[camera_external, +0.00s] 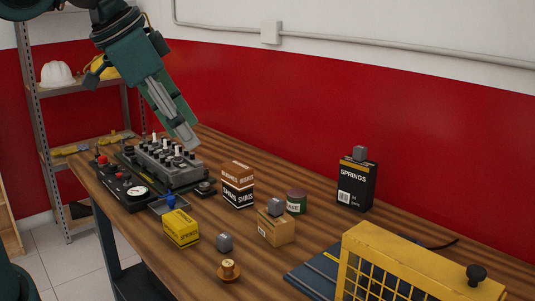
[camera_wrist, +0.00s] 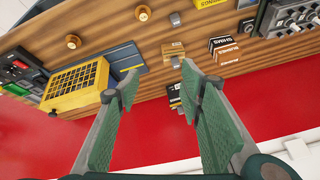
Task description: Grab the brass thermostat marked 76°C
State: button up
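A small round brass part (camera_external: 229,268) stands on the near edge of the wooden bench in the external view. The wrist view shows two such brass parts, one at the top centre (camera_wrist: 142,14) and one further left (camera_wrist: 72,41), near the yellow cage. No 76°C marking is readable on either. My gripper (camera_external: 187,142) is above the far part of the bench, near the trainer, well away from the brass parts. In the wrist view my gripper (camera_wrist: 160,85) has its green fingers spread apart with nothing between them.
A grey-topped trainer (camera_external: 168,158) is at the back left. Springs box (camera_external: 356,186), shims box (camera_external: 238,184), cardboard box (camera_external: 276,228), yellow box (camera_external: 181,229) and grey cube (camera_external: 224,243) stand on the bench (camera_external: 200,279). A yellow cage (camera_external: 400,250) is at right; the red wall (camera_external: 420,130) is behind.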

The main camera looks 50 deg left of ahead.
jog(key=w+d+f+m+g+b, duration=0.1)
jog(key=w+f+m+g+b, duration=0.3)
jog(key=f+m, duration=0.6)
jog(key=m+g+b, duration=0.2)
jog(key=m+b, duration=0.3)
send_over(228, 263)
jog(key=f, duration=1.5)
jog(key=shift+a+f, duration=0.2)
jog(key=shift+f, duration=0.15)
jog(key=shift+f+m, duration=0.55)
jog(key=shift+m, duration=0.05)
jog(key=shift+f, duration=0.1)
jog(key=shift+f, duration=1.2)
jog(key=shift+d, duration=0.1)
jog(key=shift+f+b, duration=0.6)
jog(key=shift+f, duration=2)
